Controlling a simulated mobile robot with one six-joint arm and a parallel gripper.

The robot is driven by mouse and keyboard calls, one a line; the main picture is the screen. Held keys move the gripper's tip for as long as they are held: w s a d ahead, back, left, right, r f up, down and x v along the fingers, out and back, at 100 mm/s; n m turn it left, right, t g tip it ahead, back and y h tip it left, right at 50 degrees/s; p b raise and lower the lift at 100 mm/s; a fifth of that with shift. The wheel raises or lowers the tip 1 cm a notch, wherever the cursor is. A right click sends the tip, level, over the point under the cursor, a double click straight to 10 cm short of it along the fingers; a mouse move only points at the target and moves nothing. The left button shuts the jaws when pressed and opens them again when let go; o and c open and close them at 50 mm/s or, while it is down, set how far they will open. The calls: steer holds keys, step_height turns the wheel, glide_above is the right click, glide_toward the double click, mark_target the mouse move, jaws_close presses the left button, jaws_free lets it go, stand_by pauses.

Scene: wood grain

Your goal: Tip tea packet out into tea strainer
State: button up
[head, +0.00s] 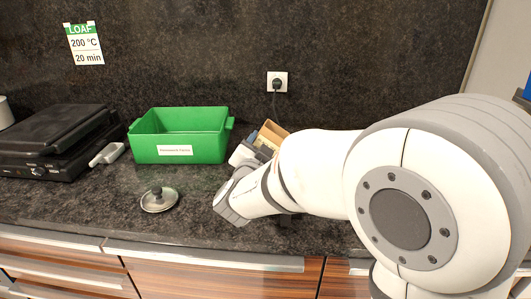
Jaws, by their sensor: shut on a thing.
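My gripper (257,147) is partly in view behind my wrist, just right of the green bin. It is shut on a tan, box-like thing (271,134), which looks like the tea packet and appears tilted. My own arm covers its lower part, so its opening and any contents cannot be made out. I see no tea strainer; the counter behind my arm is hidden.
A green bin (180,112) with a white label stands at the back. A round lid with a dark knob (158,200) lies on the dark counter (80,205). A black appliance (55,140) is at left. A plugged-in socket (277,82) is on the wall.

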stand_by(0.3)
steer(key=m+b, duration=0.1)
steer(key=b, duration=0.1)
steer(key=m+b, duration=0.1)
steer(key=b, duration=0.1)
steer(key=shift+a+f+m, duration=0.15)
steer(key=shift+a+m, duration=0.05)
steer(key=shift+m, duration=0.2)
steer(key=m+b, duration=0.1)
steer(key=b, duration=0.1)
steer(key=m+b, duration=0.2)
steer(key=shift+f+b, duration=0.3)
steer(key=shift+b, duration=0.1)
